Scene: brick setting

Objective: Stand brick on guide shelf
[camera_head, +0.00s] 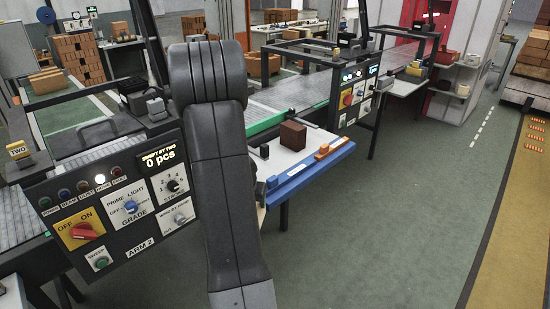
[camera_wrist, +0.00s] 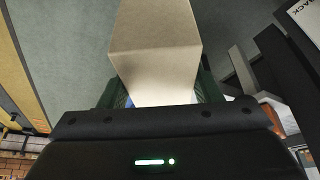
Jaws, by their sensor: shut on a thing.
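In the wrist view my gripper (camera_wrist: 157,92) is shut on a pale beige brick (camera_wrist: 155,45). The dark green fingers show at its left and right sides, and the grey-green floor lies behind it. In the head view my arm hides the gripper and the held brick. A white shelf (camera_head: 287,160) with a blue front rail (camera_head: 305,175) sticks out to the right of my arm; it may be the guide shelf. A dark brown brick (camera_head: 293,135) stands on it, apart from the rail. Orange pieces (camera_head: 330,148) sit along the rail's right end.
A control panel (camera_head: 125,205) with knobs and a "0 pcs" display stands left of my arm. A conveyor (camera_head: 290,95) runs behind the shelf. A second panel (camera_head: 358,92) stands farther back. Brick stacks (camera_head: 77,58) are at the back left. The floor (camera_head: 420,200) on the right is clear.

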